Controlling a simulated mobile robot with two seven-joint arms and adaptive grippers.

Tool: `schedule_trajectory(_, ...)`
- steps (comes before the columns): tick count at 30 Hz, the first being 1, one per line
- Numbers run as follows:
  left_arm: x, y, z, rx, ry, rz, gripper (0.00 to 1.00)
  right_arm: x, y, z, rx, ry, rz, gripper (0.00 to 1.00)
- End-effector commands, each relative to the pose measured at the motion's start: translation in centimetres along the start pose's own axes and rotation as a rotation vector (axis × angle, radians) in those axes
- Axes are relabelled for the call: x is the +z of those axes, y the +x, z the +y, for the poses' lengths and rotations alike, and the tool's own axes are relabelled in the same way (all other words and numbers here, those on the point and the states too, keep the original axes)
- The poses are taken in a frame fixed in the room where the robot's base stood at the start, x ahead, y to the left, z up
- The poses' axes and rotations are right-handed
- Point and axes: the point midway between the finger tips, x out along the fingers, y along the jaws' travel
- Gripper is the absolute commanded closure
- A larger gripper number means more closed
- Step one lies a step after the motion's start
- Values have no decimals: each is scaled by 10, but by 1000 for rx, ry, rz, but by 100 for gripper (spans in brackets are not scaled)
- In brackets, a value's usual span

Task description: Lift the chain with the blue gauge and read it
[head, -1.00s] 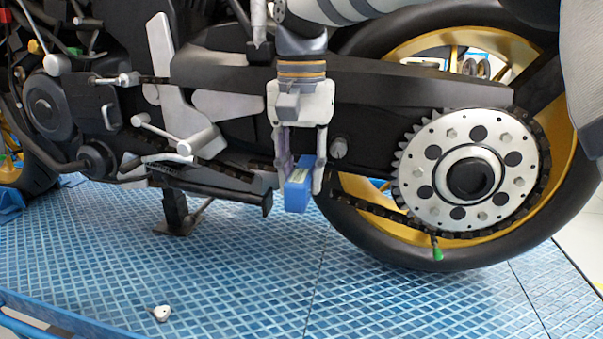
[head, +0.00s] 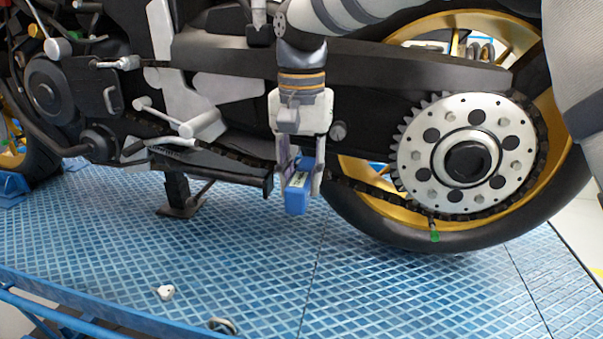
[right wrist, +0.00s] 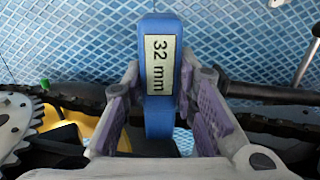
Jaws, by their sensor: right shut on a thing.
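My right gripper (head: 303,185) points down and is shut on the blue gauge (head: 297,197), a small block with a pale label. In the right wrist view the gauge (right wrist: 159,100) stands between the purple finger pads, and its label reads "32 mm". The black chain (head: 372,197) runs from the large silver rear sprocket (head: 425,150) forward past the gripper. In the right wrist view the chain (right wrist: 275,118) passes on both sides of the gauge. Gripper and gauge hide the chain between, so I cannot tell whether they touch. My left gripper is not in view.
The black swingarm (head: 380,85) lies behind my gripper and the rear tyre (head: 375,225) to its right. A stand foot (head: 180,208) is to the left. A green-tipped piece (head: 435,236) hangs below the sprocket. A small white part (head: 166,292) lies on the open blue floor.

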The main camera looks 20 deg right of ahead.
Motion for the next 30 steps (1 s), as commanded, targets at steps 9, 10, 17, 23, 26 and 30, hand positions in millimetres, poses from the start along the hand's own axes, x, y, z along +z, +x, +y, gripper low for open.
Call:
schedule_trajectory(9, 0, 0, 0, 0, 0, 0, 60, 17, -1, 0, 1, -1, 1, 100)
schedule_trajectory(10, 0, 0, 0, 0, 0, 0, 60, 20, -1, 0, 1, -1, 1, 100)
schedule_trajectory(17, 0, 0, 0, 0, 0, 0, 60, 38, 0, 0, 1, -2, 1, 100)
schedule_trajectory(23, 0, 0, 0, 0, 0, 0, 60, 54, 0, 0, 1, 0, 0, 100)
schedule_trajectory(26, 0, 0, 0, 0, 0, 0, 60, 62, 0, 0, 0, -2, 1, 100)
schedule_trajectory(30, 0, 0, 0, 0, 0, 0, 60, 72, 0, 0, 1, -2, 0, 100)
